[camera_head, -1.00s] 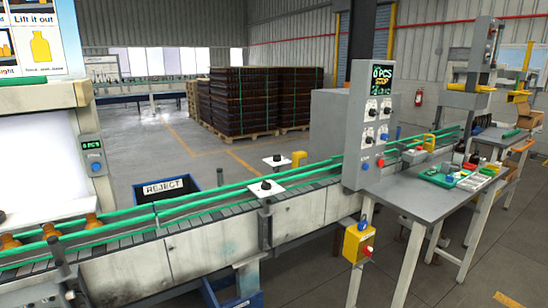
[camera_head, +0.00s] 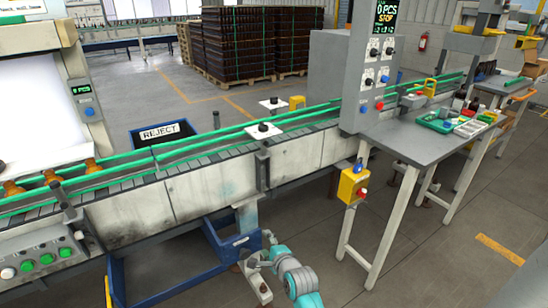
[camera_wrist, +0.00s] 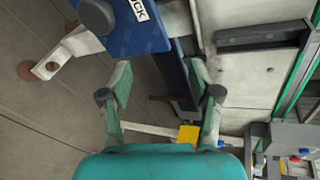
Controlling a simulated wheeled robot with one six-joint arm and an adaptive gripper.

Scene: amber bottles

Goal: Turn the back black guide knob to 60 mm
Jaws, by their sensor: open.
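The back black guide knob (camera_head: 271,99) sits on a small white plate on the far side of the conveyor. A second black knob (camera_head: 263,127) sits on a white plate at the near side. The knobs' scale readings are too small to tell. My gripper (camera_wrist: 161,82) is open and empty in the wrist view, its two fingers wide apart. It points at the area by the blue bin and the conveyor's side, away from the knobs.
Green guide rails (camera_head: 190,146) run along the conveyor. A grey control cabinet (camera_head: 371,75) and table (camera_head: 420,140) stand right. A yellow switch box (camera_head: 352,186) hangs near the table's leg. A blue bin (camera_head: 135,275) stands below the conveyor. The floor at lower right is clear.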

